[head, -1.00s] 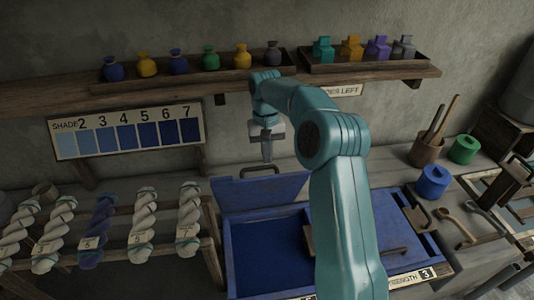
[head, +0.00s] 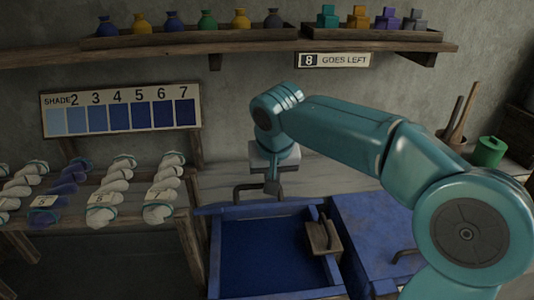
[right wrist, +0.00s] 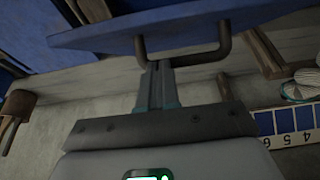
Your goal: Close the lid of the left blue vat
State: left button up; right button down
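The left blue vat (head: 213,258) stands open in the head view, with dark blue liquid inside. Its blue lid (head: 225,209) is raised at the back edge and shows as a thin strip. The lid's dark handle (head: 236,192) sticks up behind it. My right gripper (head: 272,186) points down at the handle, its fingers together. In the right wrist view the fingertips (right wrist: 160,66) meet the handle bar (right wrist: 205,58), below the lid (right wrist: 180,28). Whether they press on it I cannot tell. My left gripper is out of view.
A second blue vat with a closed lid (head: 375,225) adjoins on the right. A wooden block (head: 322,235) sits between them. A shelf (head: 240,50) with jars runs above.

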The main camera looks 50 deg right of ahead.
pick_arm(q)
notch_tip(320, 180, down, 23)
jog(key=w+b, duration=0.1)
jog(key=b, duration=2)
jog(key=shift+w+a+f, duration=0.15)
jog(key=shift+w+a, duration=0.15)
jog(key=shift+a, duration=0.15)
pick_arm(e)
jog(key=s+a+f+t+h, duration=0.1)
jog(key=s+a+f, duration=0.3)
jog(key=f, duration=0.5)
jog(key=s+a+f+t+h, duration=0.1)
jog(key=s+a+f, duration=0.2)
jog(key=f, duration=0.7)
jog(key=shift+s+a+f+t, duration=0.2)
jog(key=shift+s+a+t, duration=0.2)
jog(key=shift+s, duration=0.6)
jog(key=shift+f, duration=0.1)
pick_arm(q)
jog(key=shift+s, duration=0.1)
